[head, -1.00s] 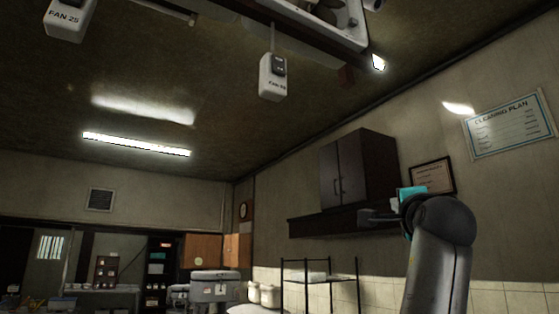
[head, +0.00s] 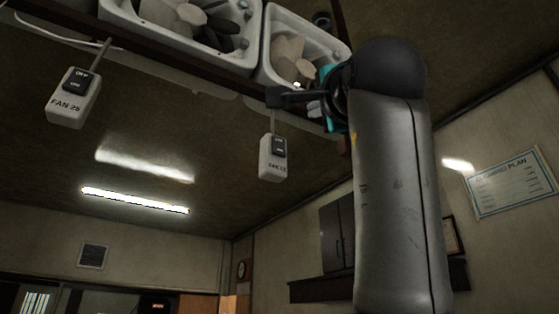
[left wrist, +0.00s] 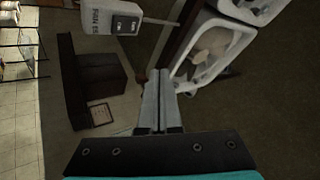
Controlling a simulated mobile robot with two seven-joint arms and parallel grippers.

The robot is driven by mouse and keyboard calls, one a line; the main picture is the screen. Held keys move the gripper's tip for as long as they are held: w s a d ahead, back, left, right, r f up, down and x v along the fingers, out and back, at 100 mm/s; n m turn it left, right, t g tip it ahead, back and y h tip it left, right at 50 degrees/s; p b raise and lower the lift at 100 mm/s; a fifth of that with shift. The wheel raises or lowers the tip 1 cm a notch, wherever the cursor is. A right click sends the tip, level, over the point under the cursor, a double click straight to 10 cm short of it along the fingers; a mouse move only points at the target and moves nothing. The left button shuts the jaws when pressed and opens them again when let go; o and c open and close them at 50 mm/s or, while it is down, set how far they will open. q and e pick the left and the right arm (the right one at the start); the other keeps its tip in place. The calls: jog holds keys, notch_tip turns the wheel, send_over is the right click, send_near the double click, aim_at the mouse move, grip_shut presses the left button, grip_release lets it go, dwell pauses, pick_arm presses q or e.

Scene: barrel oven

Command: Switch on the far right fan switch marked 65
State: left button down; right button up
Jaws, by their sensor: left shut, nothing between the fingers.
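The rightmost fan switch (head: 272,158) is a white box with a dark rocker, hanging on a thin rod below the fans. Its label is blurred and its on or off state cannot be told. It also shows in the left wrist view (left wrist: 112,18), at the upper left. My left gripper (head: 275,97) is shut and empty. In the head view it appears just above the switch box, across its rod; no contact can be made out. In the left wrist view its closed fingers (left wrist: 158,90) point up the picture, below and right of the switch, apart from it.
A second switch box (head: 73,97) marked FAN 25 hangs at the left. White-framed fans (head: 301,55) and a dark beam are above. A dark wall cabinet (head: 337,235) and a cleaning plan poster (head: 510,184) are on the right wall. Space below the switches looks free.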

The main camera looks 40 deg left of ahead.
pick_arm(q)
jog(key=shift+w+a, duration=0.1)
jog(key=shift+a, duration=0.05)
send_near(281, 145)
jog(key=shift+d+r+x, duration=0.15)
jog(key=shift+x, duration=1.05)
jog(key=shift+d+r+x, duration=0.15)
jog(key=shift+x, duration=1.1)
jog(key=shift+a+b, duration=0.1)
jog(key=shift+b, duration=0.2)
jog(key=shift+w+a, duration=0.2)
jog(key=shift+a, duration=0.15)
jog(key=shift+w+a+f, duration=0.1)
jog(key=shift+w+a, duration=0.05)
jog(key=shift+a, duration=0.15)
dwell(0.4)
jog(key=shift+d, duration=0.2)
jog(key=shift+s+d, duration=0.35)
jog(key=shift+d, duration=0.25)
